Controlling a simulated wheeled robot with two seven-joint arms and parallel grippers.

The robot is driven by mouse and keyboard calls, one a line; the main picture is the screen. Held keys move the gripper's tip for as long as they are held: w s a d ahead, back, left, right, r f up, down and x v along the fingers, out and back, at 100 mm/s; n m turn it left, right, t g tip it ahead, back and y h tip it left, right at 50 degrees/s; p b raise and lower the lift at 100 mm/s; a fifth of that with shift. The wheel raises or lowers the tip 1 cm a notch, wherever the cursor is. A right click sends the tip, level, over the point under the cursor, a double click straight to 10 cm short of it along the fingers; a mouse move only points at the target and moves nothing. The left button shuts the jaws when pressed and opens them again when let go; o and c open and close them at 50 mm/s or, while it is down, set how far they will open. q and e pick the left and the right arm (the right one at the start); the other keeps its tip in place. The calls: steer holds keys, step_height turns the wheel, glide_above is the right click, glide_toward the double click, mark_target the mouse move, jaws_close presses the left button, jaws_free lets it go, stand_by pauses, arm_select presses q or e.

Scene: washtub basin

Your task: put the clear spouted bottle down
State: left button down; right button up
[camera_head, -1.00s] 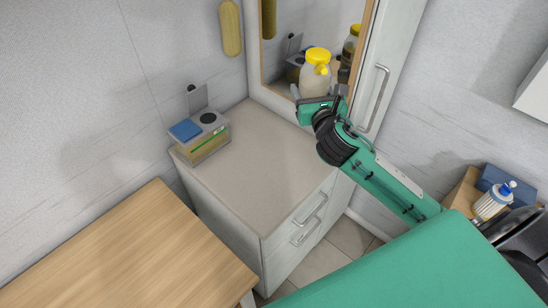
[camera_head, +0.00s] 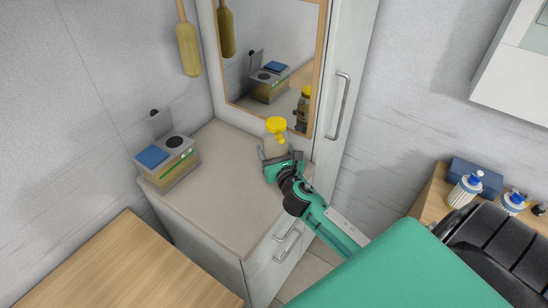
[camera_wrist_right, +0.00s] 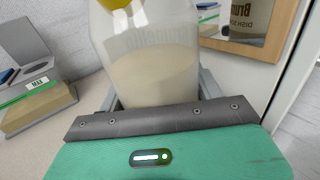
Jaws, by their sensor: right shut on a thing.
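The clear spouted bottle (camera_head: 276,141) has a yellow cap and spout and pale contents. It is upright at the back right of the cabinet top (camera_head: 215,205), in front of the mirror. My right gripper (camera_head: 279,163) is shut around its lower part; in the right wrist view the bottle (camera_wrist_right: 150,65) fills the space between the fingers (camera_wrist_right: 162,95). The bottle's base is hidden by the gripper, so I cannot tell whether it touches the surface. My left gripper is not in view.
A box with a blue pad and an open lid (camera_head: 167,160) stands at the cabinet's left back. The framed mirror (camera_head: 270,70) rises close behind the bottle. The middle and front of the cabinet top are clear. A wooden table (camera_head: 130,265) is at front left.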

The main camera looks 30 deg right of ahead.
steer(key=shift+f+b, duration=0.3)
steer(key=shift+f, duration=1.15)
steer(key=shift+f, duration=0.15)
steer(key=o, duration=1.1)
